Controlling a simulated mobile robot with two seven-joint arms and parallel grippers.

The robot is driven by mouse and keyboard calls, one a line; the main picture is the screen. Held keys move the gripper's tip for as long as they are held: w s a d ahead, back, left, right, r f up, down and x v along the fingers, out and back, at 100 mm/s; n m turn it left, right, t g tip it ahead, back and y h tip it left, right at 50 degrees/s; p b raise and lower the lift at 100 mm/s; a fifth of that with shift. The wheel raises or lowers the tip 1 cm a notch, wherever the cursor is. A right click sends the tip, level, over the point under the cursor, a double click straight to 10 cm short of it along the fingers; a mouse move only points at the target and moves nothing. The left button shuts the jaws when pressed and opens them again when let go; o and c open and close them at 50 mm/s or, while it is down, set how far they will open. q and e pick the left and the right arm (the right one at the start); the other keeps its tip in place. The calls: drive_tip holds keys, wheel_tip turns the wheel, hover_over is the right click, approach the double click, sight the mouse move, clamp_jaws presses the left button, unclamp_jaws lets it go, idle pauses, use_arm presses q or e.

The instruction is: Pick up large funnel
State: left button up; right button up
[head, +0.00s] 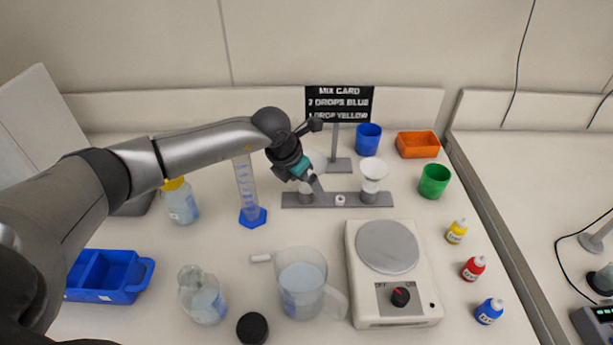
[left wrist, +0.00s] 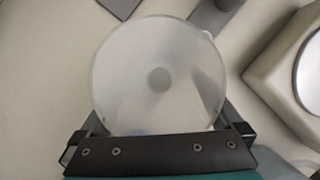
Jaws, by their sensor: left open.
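The large funnel (head: 318,160) is pale and translucent. It stands at the left end of the grey funnel rack (head: 352,206), partly hidden behind my left gripper (head: 315,188). In the left wrist view the funnel's round mouth (left wrist: 158,75) fills the middle, seen from above, with its dark centre hole visible. The open left gripper (left wrist: 160,130) has its fingers at either side of the funnel's lower rim in that view. I cannot tell whether they touch it. A smaller white funnel (head: 374,168) stands at the rack's right end. My right gripper is not in view.
A blue-based graduated cylinder (head: 247,190) stands left of the rack. A hot plate (head: 388,250), beaker (head: 302,285) and bottle (head: 202,295) are in front.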

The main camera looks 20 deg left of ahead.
use_arm(q)
drive_tip(key=c, duration=1.1)
drive_tip(key=shift+r, duration=0.2)
